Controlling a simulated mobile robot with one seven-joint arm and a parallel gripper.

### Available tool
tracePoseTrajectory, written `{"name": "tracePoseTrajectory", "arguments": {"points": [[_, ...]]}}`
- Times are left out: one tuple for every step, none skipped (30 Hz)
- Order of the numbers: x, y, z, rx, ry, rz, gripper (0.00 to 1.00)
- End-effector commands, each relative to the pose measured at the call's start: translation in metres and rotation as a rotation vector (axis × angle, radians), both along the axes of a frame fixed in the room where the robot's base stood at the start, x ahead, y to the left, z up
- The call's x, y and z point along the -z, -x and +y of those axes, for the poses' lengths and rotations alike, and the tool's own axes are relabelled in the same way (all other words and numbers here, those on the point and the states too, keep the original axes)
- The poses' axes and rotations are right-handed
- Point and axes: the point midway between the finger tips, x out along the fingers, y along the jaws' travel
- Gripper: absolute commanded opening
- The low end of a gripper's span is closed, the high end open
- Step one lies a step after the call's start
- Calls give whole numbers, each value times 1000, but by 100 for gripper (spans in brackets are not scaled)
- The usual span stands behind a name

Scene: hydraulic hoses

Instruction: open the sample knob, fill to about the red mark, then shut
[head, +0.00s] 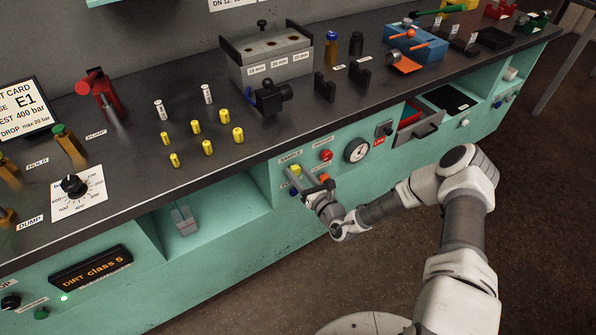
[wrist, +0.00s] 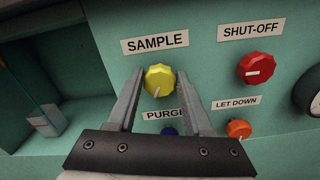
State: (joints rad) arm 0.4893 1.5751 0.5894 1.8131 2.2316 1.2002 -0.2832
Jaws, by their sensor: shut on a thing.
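The yellow sample knob (wrist: 160,78) sits on the teal front panel under the SAMPLE label (wrist: 155,42). Its white pointer line points down and slightly left. My gripper (wrist: 161,86) has one finger on each side of the knob and is shut on it. In the head view the knob (head: 296,169) shows at the tip of my gripper (head: 298,177). A small grey vessel (head: 184,220) stands in the open recess left of the panel, and part of it shows in the wrist view (wrist: 45,122). I cannot make out a red mark or any level on it.
The red SHUT-OFF knob (wrist: 255,68) is to the right. The orange LET DOWN knob (wrist: 239,129) is lower right. A blue knob (wrist: 169,131) by the PURGE label is partly hidden by my gripper. A round gauge (head: 357,150) is further right.

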Motion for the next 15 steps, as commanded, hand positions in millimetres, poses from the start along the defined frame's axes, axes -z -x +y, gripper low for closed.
{"name": "tracePoseTrajectory", "arguments": {"points": [[0,0,0,1,-23,17,0],[0,0,-1,0,-37,28,0],[0,0,-1,0,-54,39,0],[0,0,-1,1,-67,48,0],[0,0,-1,1,-77,55,0],[1,0,-1,1,-91,65,0],[1,0,-1,1,-101,71,0],[1,0,-1,1,-108,76,0],[1,0,-1,1,-117,82,0],[1,0,-1,0,-124,86,0],[1,0,-1,0,-129,90,0],[1,0,-1,0,-135,94,0],[1,0,-1,0,-137,95,0],[1,0,-1,0,-140,98,0],[1,0,-1,-1,-143,99,0]]}}
